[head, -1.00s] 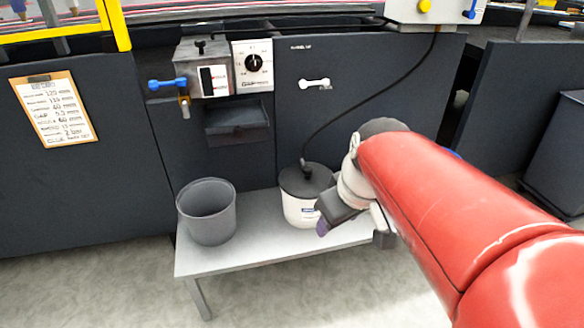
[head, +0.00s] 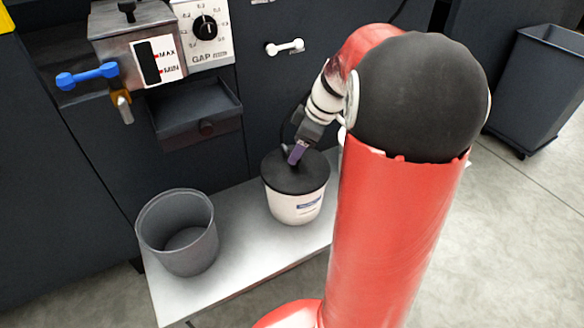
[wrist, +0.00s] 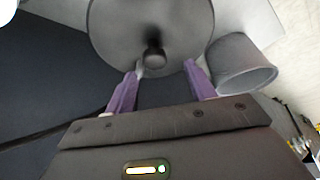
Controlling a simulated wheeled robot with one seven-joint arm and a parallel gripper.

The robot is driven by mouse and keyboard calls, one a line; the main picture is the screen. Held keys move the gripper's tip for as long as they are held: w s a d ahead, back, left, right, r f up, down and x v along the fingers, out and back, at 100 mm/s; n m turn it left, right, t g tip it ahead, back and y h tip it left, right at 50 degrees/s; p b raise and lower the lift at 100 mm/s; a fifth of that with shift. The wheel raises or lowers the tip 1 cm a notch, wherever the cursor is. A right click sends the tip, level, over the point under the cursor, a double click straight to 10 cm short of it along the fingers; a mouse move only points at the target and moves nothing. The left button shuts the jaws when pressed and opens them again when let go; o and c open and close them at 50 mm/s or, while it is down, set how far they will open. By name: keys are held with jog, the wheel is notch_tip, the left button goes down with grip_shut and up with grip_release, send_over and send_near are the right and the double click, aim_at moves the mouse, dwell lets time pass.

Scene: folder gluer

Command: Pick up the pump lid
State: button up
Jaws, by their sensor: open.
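The pump lid (head: 290,174) is a dark round cover on a white pot (head: 296,207) with a blue label. In the wrist view the lid (wrist: 120,30) fills the top middle, with a dark knob (wrist: 153,54) at its centre. My gripper (head: 297,153) is at the knob, above the lid, in the head view. In the wrist view its two purple fingers (wrist: 160,72) are apart, with the knob just beyond and between their tips. The fingers hide part of the knob in the head view. I cannot tell whether they touch it.
A grey empty bucket (head: 180,232) stands left of the pot on the light bench (head: 225,270). A metal box with a blue handle (head: 87,76) and a dark tray (head: 198,118) project from the machine above. A dark bin (head: 540,85) stands at the right.

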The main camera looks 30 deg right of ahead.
aim_at(295, 179)
jog(key=x, duration=0.4)
jog(key=shift+d+f+b, duration=0.3)
jog(key=shift+f, duration=0.1)
jog(key=shift+w, duration=0.1)
grip_shut()
